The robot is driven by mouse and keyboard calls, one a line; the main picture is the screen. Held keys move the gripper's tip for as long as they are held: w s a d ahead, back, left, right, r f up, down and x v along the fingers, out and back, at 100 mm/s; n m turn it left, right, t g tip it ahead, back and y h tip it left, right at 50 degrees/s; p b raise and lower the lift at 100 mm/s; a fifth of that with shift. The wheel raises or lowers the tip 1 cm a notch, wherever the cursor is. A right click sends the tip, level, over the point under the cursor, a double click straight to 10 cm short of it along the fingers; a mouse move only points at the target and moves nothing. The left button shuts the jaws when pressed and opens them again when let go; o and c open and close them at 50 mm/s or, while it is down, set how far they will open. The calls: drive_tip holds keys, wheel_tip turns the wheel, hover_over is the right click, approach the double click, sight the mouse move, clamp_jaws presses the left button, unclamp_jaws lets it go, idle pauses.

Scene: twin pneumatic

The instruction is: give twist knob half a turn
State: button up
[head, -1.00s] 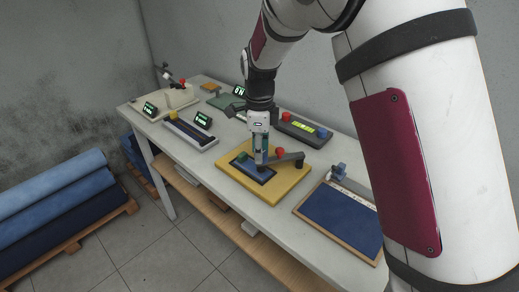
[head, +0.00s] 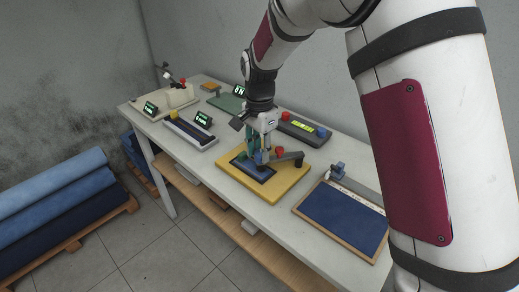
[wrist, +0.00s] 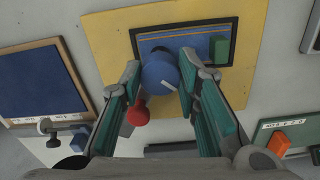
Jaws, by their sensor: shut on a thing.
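The twist knob is a round blue knob with a white line (wrist: 158,75) in the wrist view; its line points to the lower right. It sits at the edge of a dark panel on a yellow board (wrist: 258,30). My gripper (wrist: 160,76) has its two teal-padded fingers on either side of the knob, shut on it. In the head view my gripper (head: 259,157) points down over the yellow board (head: 228,177), and its fingers partly hide the knob.
A red ball on a dark arm (wrist: 138,115) is close to one finger, and a green block (wrist: 221,50) is on the panel. A blue-topped board (head: 343,220) lies to the right. Other devices, including a grey box (head: 303,130), stand behind on the white table (head: 200,157).

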drive_tip(key=n, duration=0.7)
drive_tip(key=shift+d, duration=0.15)
drive_tip(key=n+b, duration=0.1)
drive_tip(key=n, duration=0.5)
drive_tip(key=shift+d+n, duration=0.1)
drive_tip(key=shift+n, duration=0.3)
drive_tip(key=n, duration=0.6)
drive_tip(key=shift+d, duration=0.1)
drive_tip(key=n, duration=0.6)
drive_tip(key=shift+w+n, duration=0.1)
drive_tip(key=shift+n, duration=0.3)
drive_tip(key=o, duration=1.2)
drive_tip(key=shift+c, duration=0.2)
drive_tip(key=shift+r, duration=0.1)
